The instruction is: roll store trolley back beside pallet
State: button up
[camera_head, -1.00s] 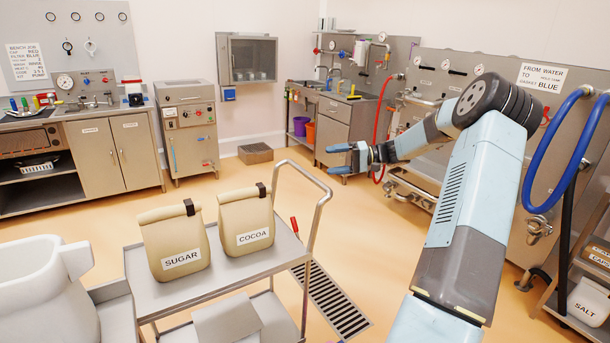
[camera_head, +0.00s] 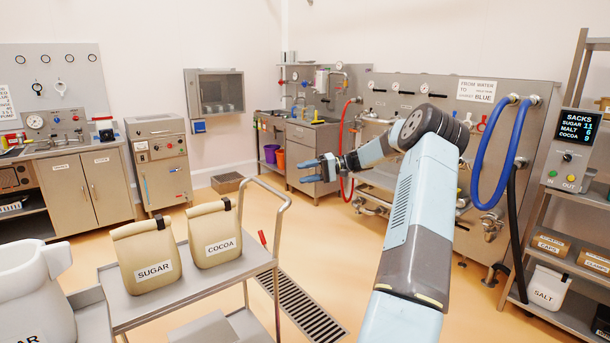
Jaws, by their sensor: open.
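The trolley (camera_head: 180,304) is a grey metal cart with a raised push handle (camera_head: 276,190) on its right side. It stands at the lower left, in front of me. A SUGAR sack (camera_head: 147,254) and a COCOA sack (camera_head: 216,233) stand upright on its top deck. A grey box-like shape shows on its lower level, partly cut off. My gripper (camera_head: 316,170) is open and empty, with its blue fingers pointing left. In the picture it lies above and right of the handle, apart from it. I cannot identify a pallet in this view.
A white jug-like vessel (camera_head: 32,300) stands at the lower left beside the trolley. A floor drain (camera_head: 301,305) runs right of the trolley. A shelf rack (camera_head: 570,315) with a SALT sack (camera_head: 548,287) stands at the right, near blue hoses (camera_head: 480,170). The middle floor is clear.

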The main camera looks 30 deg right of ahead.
jog(key=r+v, duration=0.1)
jog(key=v, duration=1)
jog(key=shift+s+d, duration=0.2)
jog(key=shift+s, duration=0.1)
dwell(0.5)
jog(key=shift+a, duration=0.15)
